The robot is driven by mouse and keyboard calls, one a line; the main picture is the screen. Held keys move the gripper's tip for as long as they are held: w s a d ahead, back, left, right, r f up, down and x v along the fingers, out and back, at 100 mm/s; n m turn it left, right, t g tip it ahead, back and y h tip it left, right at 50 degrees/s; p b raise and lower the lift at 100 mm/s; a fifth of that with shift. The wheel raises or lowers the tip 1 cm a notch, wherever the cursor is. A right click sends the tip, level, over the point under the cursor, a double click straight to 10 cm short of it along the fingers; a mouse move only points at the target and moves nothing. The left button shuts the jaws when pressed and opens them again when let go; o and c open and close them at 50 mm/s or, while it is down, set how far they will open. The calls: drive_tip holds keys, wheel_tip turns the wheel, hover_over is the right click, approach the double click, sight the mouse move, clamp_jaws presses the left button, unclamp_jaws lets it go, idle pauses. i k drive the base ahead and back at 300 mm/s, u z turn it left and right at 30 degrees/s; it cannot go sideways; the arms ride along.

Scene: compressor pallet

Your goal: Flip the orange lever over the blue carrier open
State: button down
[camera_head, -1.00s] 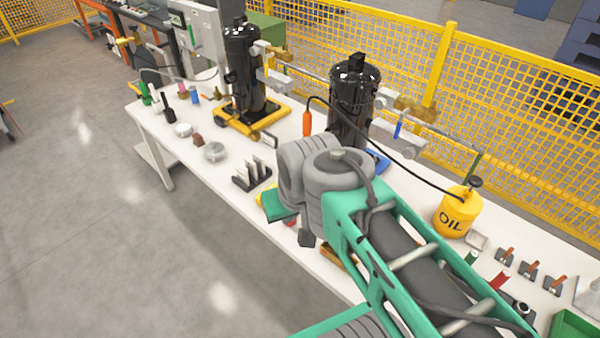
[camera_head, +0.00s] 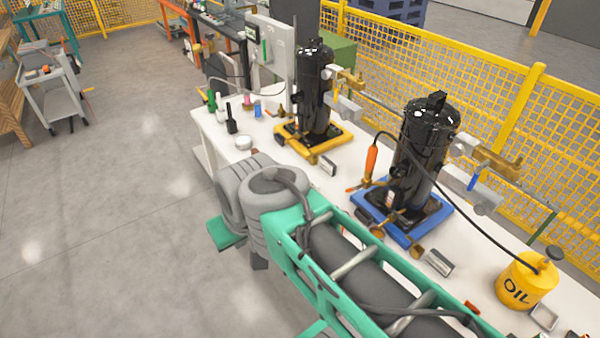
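The blue carrier (camera_head: 433,225) lies on the white table and bears an upright black compressor (camera_head: 420,150). An upright orange handle (camera_head: 371,162) with a black hose at its top stands at the carrier's left, above brass parts. A small orange piece (camera_head: 353,188) shows by the carrier's left corner. I cannot tell which of these, if either, is the lever, or whether it is open. A blue lever (camera_head: 474,180) hangs from the pipework right of the compressor. My green and grey arm crosses the front of the table. My gripper's fingers do not show.
A yellow carrier (camera_head: 328,146) with a second black compressor (camera_head: 313,90) stands farther left. A yellow oil can (camera_head: 525,282) stands at the right, with the hose arching from it. A yellow mesh fence (camera_head: 505,110) runs behind. Open floor (camera_head: 110,210) lies to the left.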

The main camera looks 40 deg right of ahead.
sight(359, 186)
drive_tip(key=u, duration=0.1)
drive_tip(key=i, duration=1.35)
drive_tip(key=z, duration=0.45)
